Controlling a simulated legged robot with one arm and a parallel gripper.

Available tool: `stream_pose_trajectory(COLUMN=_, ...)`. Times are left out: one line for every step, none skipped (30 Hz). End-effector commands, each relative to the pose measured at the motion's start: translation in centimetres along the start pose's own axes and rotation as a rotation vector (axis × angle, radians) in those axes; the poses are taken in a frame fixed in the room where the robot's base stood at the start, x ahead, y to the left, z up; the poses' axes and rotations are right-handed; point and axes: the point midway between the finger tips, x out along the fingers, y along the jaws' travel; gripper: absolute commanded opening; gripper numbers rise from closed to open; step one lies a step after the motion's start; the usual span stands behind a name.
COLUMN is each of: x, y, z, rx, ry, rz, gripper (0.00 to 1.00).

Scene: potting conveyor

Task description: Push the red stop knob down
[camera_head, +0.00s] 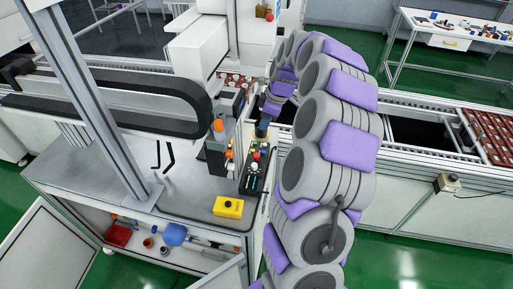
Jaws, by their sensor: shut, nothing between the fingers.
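A black control panel (245,185) stands on the bench beside the machine, with small coloured buttons and knobs on it. A small red knob (264,152) shows near its far end, close to a yellow one; at this size I cannot tell whether it is up or pressed. My gripper (262,134) points down just above the far end of the panel. It is shut and holds nothing. It is small and partly shaded here, and I cannot tell whether its tips touch the knob.
A yellow box (228,207) lies on the bench's front edge. An orange-topped device (218,128) stands left of the panel. A metal post (95,100) and black curved guard (190,110) are further left. A conveyor (480,165) runs to the right.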

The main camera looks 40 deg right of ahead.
Motion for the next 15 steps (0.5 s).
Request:
stream_pose_trajectory(x=0.1, y=0.2, z=0.1, rx=0.002, ry=0.001, rz=-0.002, gripper=0.00)
stream_pose_trajectory(x=0.1, y=0.2, z=0.2, rx=0.002, ry=0.001, rz=-0.003, gripper=0.00)
stream_pose_trajectory(x=0.1, y=0.2, z=0.2, rx=0.003, ry=0.001, rz=-0.003, gripper=0.00)
stream_pose_trajectory(x=0.1, y=0.2, z=0.2, rx=0.003, ry=0.001, rz=-0.003, gripper=0.00)
stream_pose_trajectory(x=0.2, y=0.2, z=0.2, rx=0.003, ry=0.001, rz=-0.003, gripper=0.00)
stream_pose_trajectory(x=0.3, y=0.2, z=0.2, rx=0.003, ry=0.001, rz=-0.003, gripper=0.00)
stream_pose_trajectory(x=0.4, y=0.2, z=0.2, rx=0.003, ry=0.001, rz=-0.003, gripper=0.00)
stream_pose_trajectory(x=0.5, y=0.2, z=0.2, rx=0.003, ry=0.001, rz=-0.003, gripper=0.00)
stream_pose_trajectory(x=0.7, y=0.2, z=0.2, rx=0.003, ry=0.001, rz=-0.002, gripper=0.00)
stream_pose_trajectory(x=1.0, y=0.2, z=0.2, rx=0.003, ry=0.001, rz=-0.002, gripper=0.00)
stream_pose_trajectory(x=1.2, y=0.2, z=0.2, rx=0.003, ry=0.001, rz=-0.002, gripper=0.00)
stream_pose_trajectory(x=1.6, y=0.2, z=0.1, rx=0.003, ry=0.001, rz=-0.001, gripper=0.00)
stream_pose_trajectory(x=2.0, y=0.2, z=0.1, rx=0.002, ry=0.001, rz=0.000, gripper=0.00)
stream_pose_trajectory(x=2.4, y=0.1, z=0.1, rx=0.002, ry=0.000, rz=0.000, gripper=0.00)
stream_pose_trajectory(x=3.0, y=0.0, z=0.0, rx=0.002, ry=-0.001, rz=-0.001, gripper=0.00)
